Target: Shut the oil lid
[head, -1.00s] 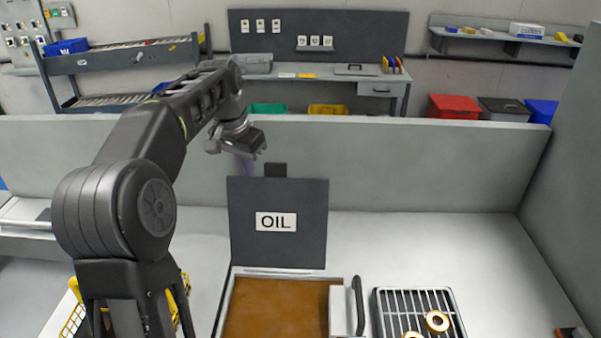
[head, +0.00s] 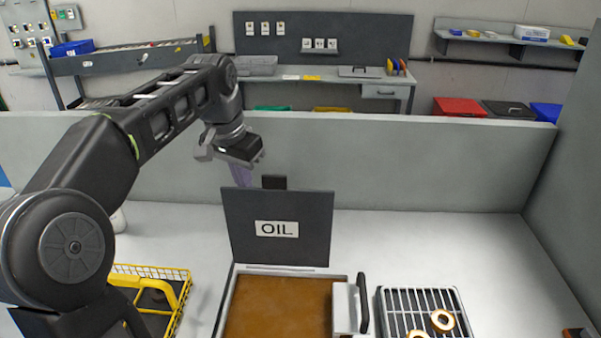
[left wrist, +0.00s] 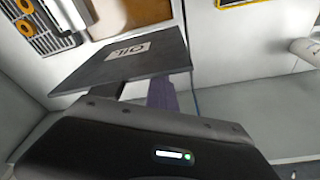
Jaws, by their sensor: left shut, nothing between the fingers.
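The dark grey oil lid (head: 300,212) with a white OIL label stands raised at the back of the oil fryer (head: 270,310), leaning somewhat forward. Brown oil is uncovered below it. My left gripper (head: 240,174) is behind the lid's upper left part, its purple fingers pointing down and partly hidden by the lid. The fingers are shut and empty. In the left wrist view, the lid (left wrist: 150,65) lies just beyond the purple fingers (left wrist: 160,92); they look close to its back, but contact is unclear. My right gripper is not in view.
A black handle (head: 362,303) on a grey block stands at the fryer's right side. A rack (head: 393,302) with golden rings is right of it. A yellow basket (head: 176,290) is at left. A low grey wall (head: 420,165) runs behind. The table at right is mostly clear.

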